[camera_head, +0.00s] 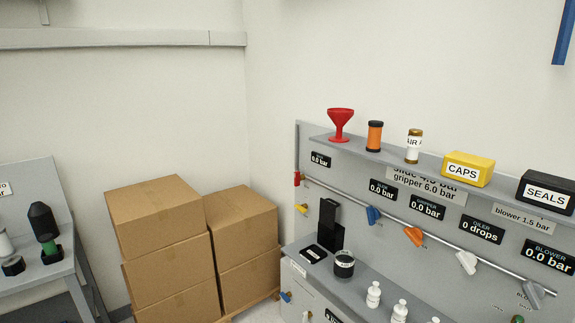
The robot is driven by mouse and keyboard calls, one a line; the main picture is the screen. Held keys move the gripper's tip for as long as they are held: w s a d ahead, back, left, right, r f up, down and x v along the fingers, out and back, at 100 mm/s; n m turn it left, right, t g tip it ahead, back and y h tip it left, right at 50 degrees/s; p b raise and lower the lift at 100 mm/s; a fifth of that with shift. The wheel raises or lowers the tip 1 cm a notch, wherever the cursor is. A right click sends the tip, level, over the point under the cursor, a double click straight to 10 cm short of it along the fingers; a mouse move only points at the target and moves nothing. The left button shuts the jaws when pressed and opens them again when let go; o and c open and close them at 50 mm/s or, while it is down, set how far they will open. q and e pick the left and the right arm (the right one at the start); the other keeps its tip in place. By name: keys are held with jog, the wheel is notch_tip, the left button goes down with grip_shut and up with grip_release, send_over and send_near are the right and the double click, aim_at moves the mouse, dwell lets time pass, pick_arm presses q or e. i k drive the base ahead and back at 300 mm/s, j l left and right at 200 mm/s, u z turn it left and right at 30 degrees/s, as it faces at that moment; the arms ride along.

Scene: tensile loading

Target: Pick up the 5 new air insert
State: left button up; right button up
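A small white cylinder (413,150) with a brown top and a label that seems to read "AIR" stands upright on the top shelf of the grey panel. It appears to be the air insert; a "5" on it cannot be made out. An orange cylinder (374,137) with black ends stands to its left, and a yellow box labelled "CAPS" (468,169) sits to its right. Neither of my grippers is in view.
A red funnel (340,122) and a black "SEALS" box (545,192) share the top shelf (437,162). Below are gauges, coloured valve handles, a black holder (330,225), a dark jar (344,264) and several white bottles. Stacked cardboard boxes (165,245) stand left; a grey bench (35,275) is at far left.

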aim_at(374, 295)
jog(key=i+z, duration=0.1)
jog(key=z, duration=0.65)
jog(key=i+j+z, duration=0.9)
jog(key=i+j, duration=0.15)
jog(key=j, duration=0.15)
jog(key=i+j, duration=0.15)
jog(key=i+j+z, duration=0.1)
jog(key=j, duration=0.3)
